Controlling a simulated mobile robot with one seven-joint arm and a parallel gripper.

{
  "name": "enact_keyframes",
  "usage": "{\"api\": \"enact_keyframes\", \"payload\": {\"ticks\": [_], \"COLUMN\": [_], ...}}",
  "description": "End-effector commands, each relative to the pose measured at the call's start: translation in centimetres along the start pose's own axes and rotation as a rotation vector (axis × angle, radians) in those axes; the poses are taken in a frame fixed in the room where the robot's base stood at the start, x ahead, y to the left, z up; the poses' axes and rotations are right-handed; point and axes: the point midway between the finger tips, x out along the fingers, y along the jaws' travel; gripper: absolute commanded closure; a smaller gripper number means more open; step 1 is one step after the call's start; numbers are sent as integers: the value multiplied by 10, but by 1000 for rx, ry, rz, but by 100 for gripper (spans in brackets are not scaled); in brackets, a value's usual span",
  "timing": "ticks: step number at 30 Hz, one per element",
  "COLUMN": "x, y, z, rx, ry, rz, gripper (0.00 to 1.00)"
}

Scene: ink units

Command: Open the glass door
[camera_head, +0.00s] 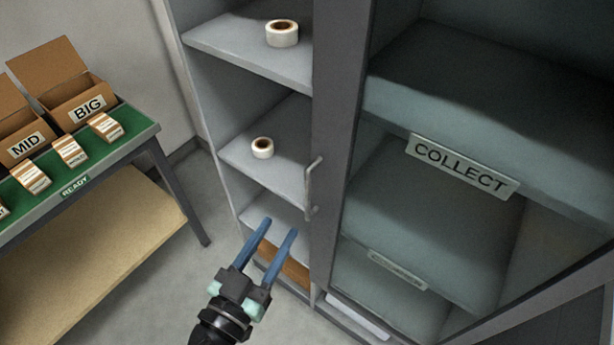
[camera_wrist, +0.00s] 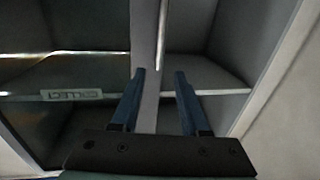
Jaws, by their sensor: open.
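The glass door (camera_head: 400,180) fills the right half of the head view, with a dark frame and shelves showing through the pane. Its thin grey bar handle (camera_head: 311,184) stands upright on the left frame post. My gripper (camera_head: 282,226) is open and empty, with two blue fingers, below and to the left of the handle in the head view. In the wrist view the handle (camera_wrist: 161,38) lies ahead of the open fingers (camera_wrist: 160,72), roughly in line with the gap between them. I cannot tell the exact distance.
Open shelves (camera_head: 265,165) left of the door hold two rolls of tape, an upper one (camera_head: 282,34) and a lower one (camera_head: 262,148). A green-topped table (camera_head: 135,133) with boxes stands at the left. Floor (camera_head: 185,285) is clear between table and cabinet.

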Motion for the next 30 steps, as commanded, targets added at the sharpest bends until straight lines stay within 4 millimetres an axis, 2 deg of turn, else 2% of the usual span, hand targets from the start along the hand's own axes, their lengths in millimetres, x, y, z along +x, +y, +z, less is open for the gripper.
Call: {"api": "enact_keyframes", "payload": {"ticks": [5, 12, 18, 24, 30], "x": [28, 80, 111, 124, 126], "y": [0, 1, 0, 0, 0], "z": [-5, -6, -4, -2, -1], "rx": [2, 3, 2, 3, 3], "ry": [2, 1, 1, 1, 0], "rz": [4, 4, 3, 1, 1], "gripper": [55, 55, 55, 55, 55]}}
